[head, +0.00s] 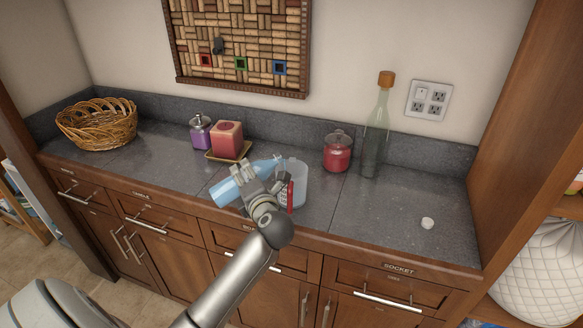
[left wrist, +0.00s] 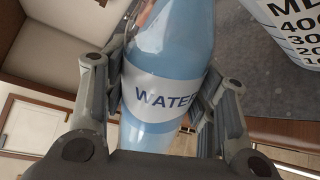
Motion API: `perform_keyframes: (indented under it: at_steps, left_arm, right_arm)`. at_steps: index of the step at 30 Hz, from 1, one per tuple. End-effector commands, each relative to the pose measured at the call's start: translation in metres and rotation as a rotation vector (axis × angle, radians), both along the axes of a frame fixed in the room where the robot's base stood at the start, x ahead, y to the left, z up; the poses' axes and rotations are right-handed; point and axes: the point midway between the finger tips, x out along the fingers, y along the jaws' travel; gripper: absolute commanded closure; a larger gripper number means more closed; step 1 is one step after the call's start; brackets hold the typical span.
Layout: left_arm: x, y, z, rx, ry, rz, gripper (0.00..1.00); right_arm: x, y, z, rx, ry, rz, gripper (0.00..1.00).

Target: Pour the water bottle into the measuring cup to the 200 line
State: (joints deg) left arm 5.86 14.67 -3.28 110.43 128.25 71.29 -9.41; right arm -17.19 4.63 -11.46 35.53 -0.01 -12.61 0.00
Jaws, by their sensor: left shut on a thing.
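The light blue water bottle (head: 228,191) is tilted almost onto its side above the counter, its neck pointing up and right toward the measuring cup (head: 299,186). My left gripper (head: 254,182) is shut around the bottle's middle. In the left wrist view the bottle (left wrist: 165,60) with its "WATER" label sits between both fingers of the gripper (left wrist: 165,95). The clear measuring cup stands upright just right of the gripper; its numbered side (left wrist: 296,35) shows at the top right of the left wrist view. I cannot tell its water level. My right gripper is not in view.
A white cap (head: 427,223) lies on the right of the counter (head: 375,215). A red jar (head: 337,152) and tall corked glass bottle (head: 376,130) stand behind the cup. A red candle (head: 227,138), purple jar (head: 200,133) and wicker basket (head: 98,124) stand left.

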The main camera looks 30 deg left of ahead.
Motion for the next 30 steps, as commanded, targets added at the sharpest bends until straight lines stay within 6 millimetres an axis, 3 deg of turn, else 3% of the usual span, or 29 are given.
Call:
perform_keyframes:
  at_steps: [30]
  left_arm:
    - [0.002, -0.001, 0.013, 0.052, 0.079, 0.0, 0.86]
  right_arm:
    - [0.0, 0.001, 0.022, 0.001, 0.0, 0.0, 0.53]
